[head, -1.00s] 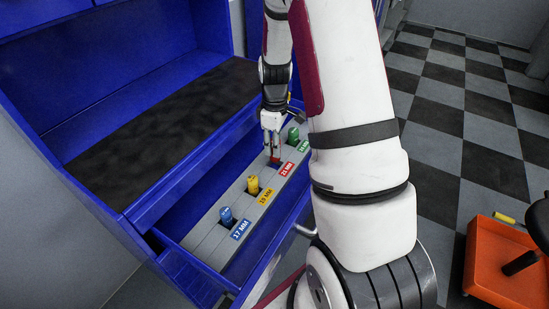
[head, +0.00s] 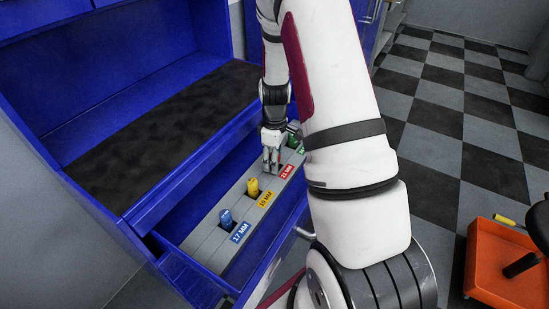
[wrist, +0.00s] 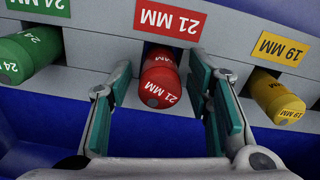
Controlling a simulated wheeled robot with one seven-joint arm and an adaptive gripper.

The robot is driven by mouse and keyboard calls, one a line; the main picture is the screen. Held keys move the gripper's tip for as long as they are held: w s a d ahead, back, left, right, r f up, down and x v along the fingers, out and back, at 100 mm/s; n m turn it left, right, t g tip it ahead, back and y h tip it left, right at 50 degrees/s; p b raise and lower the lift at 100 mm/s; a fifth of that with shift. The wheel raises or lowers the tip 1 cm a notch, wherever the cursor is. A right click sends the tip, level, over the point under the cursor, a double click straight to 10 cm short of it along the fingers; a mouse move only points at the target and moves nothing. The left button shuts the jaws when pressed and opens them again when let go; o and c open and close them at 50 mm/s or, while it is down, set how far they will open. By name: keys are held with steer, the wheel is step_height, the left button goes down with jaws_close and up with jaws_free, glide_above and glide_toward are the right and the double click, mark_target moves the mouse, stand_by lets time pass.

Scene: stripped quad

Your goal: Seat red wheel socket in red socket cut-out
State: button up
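The red wheel socket (wrist: 162,78), marked 21 MM, stands in the wrist view at the red 21 MM label (wrist: 167,20) on the grey tray. Its lower end sits at the cut-out under that label, at much the same height as its neighbours; the cut-out's inside is hidden. My gripper (wrist: 160,66) is open, with one finger on each side of the socket and a narrow gap showing on both sides. In the head view my gripper (head: 272,164) is down at the tray, and its fingers mostly hide the socket.
The yellow 19 MM socket (head: 253,187) and blue 17 MM socket (head: 226,217) stand nearer in the grey tray (head: 205,240). Blue drawer walls surround the tray. An orange cart (head: 490,265) is at the right.

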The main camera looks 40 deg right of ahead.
steer(key=shift+r, duration=0.1)
steer(key=s+a+r+m, duration=0.1)
steer(key=a+r, duration=0.1)
steer(key=r, duration=0.7)
steer(key=s+a+r, duration=0.1)
steer(key=a+r, duration=0.2)
steer(key=r, duration=0.7)
steer(key=s+a+r+m+t, duration=0.2)
steer(key=s+a+r, duration=0.4)
steer(key=s, duration=0.4)
steer(key=s+a+r+m+t, duration=0.2)
steer(key=s+a+r+m, duration=0.1)
steer(key=s+a+r, duration=0.3)
steer(key=shift+s+a, duration=1.3)
steer(key=shift+s, duration=0.9)
